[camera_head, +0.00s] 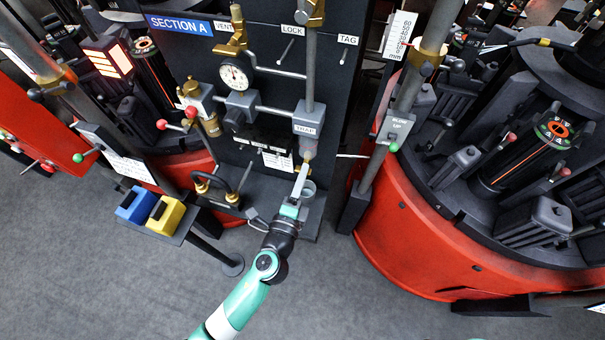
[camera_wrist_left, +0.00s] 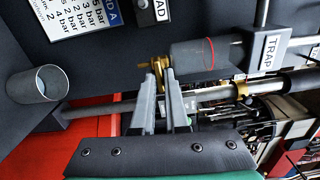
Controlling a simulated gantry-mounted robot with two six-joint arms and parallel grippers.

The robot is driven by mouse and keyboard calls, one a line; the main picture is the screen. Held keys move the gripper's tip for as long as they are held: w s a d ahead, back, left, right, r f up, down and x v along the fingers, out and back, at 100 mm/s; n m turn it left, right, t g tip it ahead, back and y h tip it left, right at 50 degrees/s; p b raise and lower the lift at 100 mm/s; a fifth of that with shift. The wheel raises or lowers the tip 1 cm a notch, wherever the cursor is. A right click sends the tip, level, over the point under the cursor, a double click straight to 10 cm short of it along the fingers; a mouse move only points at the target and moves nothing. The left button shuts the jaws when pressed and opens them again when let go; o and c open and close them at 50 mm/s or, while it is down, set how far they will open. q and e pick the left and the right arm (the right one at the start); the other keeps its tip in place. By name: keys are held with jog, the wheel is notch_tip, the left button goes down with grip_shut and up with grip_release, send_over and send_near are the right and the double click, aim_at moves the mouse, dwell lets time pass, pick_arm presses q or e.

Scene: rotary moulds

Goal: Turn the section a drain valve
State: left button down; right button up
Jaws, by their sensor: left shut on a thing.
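The section A panel (camera_head: 190,50) stands upright at the centre of the head view. Its trap (camera_head: 308,118) hangs low on the pipework and also shows in the left wrist view (camera_wrist_left: 264,52). The grey trap bowl (camera_wrist_left: 200,55) has a red line around it. A small brass drain valve (camera_wrist_left: 145,65) sits at the bowl's end. My left gripper (camera_head: 303,170) reaches up to the trap's underside. In the left wrist view its fingertips (camera_wrist_left: 160,68) are shut on the brass drain valve and partly hide it. My right gripper is in neither view.
A grey cup (camera_wrist_left: 40,84) is below the valve. A gauge (camera_head: 235,75) and several valves are higher on the panel. A red mould machine (camera_head: 400,235) stands right. Grey floor is clear in front.

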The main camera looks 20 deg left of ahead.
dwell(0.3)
pick_arm(q)
jog(key=c, duration=1)
grip_release()
jog(key=shift+o, duration=0.2)
jog(key=s+d, duration=0.1)
jog(key=s, duration=1)
jog(key=shift+s, duration=0.3)
jog(key=shift+w+d+r, duration=0.1)
